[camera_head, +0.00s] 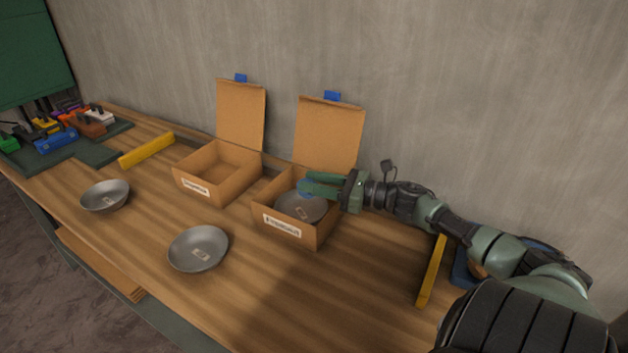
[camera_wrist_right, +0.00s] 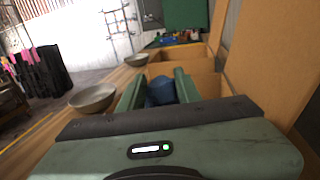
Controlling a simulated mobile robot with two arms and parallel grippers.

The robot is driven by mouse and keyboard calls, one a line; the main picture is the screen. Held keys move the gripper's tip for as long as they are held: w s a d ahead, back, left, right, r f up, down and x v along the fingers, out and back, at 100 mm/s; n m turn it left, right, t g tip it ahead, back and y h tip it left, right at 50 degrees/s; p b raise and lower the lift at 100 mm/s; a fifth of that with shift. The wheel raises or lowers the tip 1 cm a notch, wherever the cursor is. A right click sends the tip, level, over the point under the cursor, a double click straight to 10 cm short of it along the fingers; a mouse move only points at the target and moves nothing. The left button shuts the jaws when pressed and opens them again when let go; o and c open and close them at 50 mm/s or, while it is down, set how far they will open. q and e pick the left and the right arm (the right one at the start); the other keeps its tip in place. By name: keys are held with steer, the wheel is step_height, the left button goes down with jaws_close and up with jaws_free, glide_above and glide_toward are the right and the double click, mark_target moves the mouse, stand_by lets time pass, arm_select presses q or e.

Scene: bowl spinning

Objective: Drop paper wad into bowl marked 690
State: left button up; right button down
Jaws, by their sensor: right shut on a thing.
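Three grey metal bowls show in the head view: a left bowl (camera_head: 105,196) and a front bowl (camera_head: 198,248) on the table, and a third bowl (camera_head: 300,208) inside the right cardboard box. Each table bowl has a small tag inside, too small to read. The boxed bowl also has a tag I cannot read. My right gripper (camera_head: 307,185) is over the right box, above the bowl in it. It is shut on a blue rounded thing, seemingly the paper wad (camera_wrist_right: 160,92), between its fingers in the wrist view. My left gripper is not in view.
The right box (camera_head: 278,226) and the left box (camera_head: 198,188) stand open with lids raised against the wall. Yellow bars lie at left (camera_head: 147,150) and right (camera_head: 432,270). A tool tray (camera_head: 95,152) is at the far left.

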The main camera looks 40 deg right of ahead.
steer(key=c, duration=1)
jaws_free()
steer(key=shift+o, duration=0.5)
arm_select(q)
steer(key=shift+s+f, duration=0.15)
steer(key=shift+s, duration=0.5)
arm_select(e)
steer(key=v, duration=0.7)
steer(key=shift+s+d, duration=0.25)
steer(key=shift+s, duration=0.1)
